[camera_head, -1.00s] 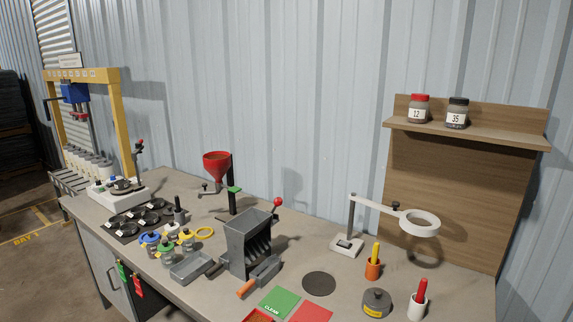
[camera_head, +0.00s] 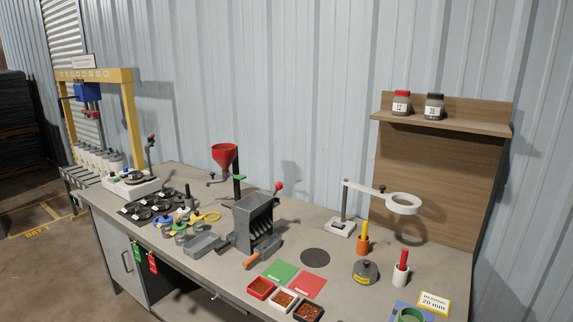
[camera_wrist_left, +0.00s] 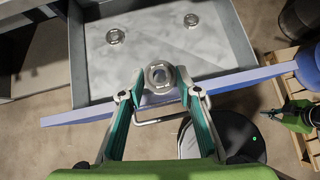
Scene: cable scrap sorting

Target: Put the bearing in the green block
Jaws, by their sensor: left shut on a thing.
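In the left wrist view, my left gripper (camera_wrist_left: 160,92) is shut on a metal ring-shaped bearing (camera_wrist_left: 158,76). It holds the bearing at its fingertips, over the near edge of a grey tray (camera_wrist_left: 82,60). Two similar bearings lie in the tray, one on the left (camera_wrist_left: 115,36) and one on the right (camera_wrist_left: 191,20). In the head view, a green round-topped piece (camera_head: 410,315), perhaps the green block, is cut off by the bottom edge. A green gripper (camera_wrist_left: 293,118), apparently my right one, shows at the right of the wrist view; its jaw state is unclear.
A sign reading 20 mm (camera_head: 434,303) stands beside the green piece. A grey weight (camera_head: 365,272), an orange holder (camera_head: 362,246) and a white holder (camera_head: 401,272) stand on the bench nearby. Small trays of granules (camera_head: 283,299) line the front edge. A wooden pallet (camera_wrist_left: 296,70) is on the floor.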

